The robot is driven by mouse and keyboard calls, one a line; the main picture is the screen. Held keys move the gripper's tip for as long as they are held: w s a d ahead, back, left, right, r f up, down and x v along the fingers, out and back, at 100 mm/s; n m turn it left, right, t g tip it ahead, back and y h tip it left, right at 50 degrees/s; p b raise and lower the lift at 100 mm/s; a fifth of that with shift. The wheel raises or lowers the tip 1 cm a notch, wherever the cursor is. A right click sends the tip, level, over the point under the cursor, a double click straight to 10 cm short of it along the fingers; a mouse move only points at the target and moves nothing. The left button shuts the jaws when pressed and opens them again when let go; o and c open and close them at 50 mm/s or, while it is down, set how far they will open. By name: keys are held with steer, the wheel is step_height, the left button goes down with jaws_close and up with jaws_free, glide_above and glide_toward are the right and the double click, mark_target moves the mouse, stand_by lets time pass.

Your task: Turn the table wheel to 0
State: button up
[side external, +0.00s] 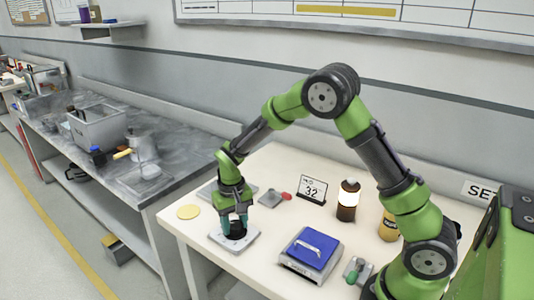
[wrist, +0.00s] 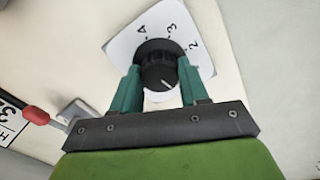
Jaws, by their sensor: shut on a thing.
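The table wheel is a black ribbed knob (side external: 238,235) on a white plate (side external: 218,242) near the front left of the white table. In the wrist view the knob (wrist: 155,50) sits between my teal fingers, and the plate (wrist: 200,28) shows the numbers 4, 3 and 2 on its far side. A pale line on the knob's top points down toward my gripper's body. The number it faces is hidden. My gripper (side external: 237,221) reaches down from above and is shut on the knob, one finger on each side.
A blue-topped box (side external: 311,251) sits right of the plate.

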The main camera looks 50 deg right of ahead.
mark_target(238, 227)
steer(key=shift+m, duration=0.5)
steer(key=o, duration=1.1)
steer(key=shift+c, duration=0.2)
step_height(238, 227, up, 17)
steer(key=shift+w, duration=0.1)
steer(key=s+a+r+t+y, duration=0.1)
steer(key=s+r+t, duration=0.1)
steer(key=s, duration=0.8)
steer(key=s+r+n+t+y, duration=0.1)
steer(key=s+r+t, duration=0.2)
steer(key=s, duration=0.7)
steer(key=shift+s+a+r+n+t, duration=0.3)
steer(key=shift+s+a+t, duration=0.1)
steer(key=shift+t, duration=0.7)
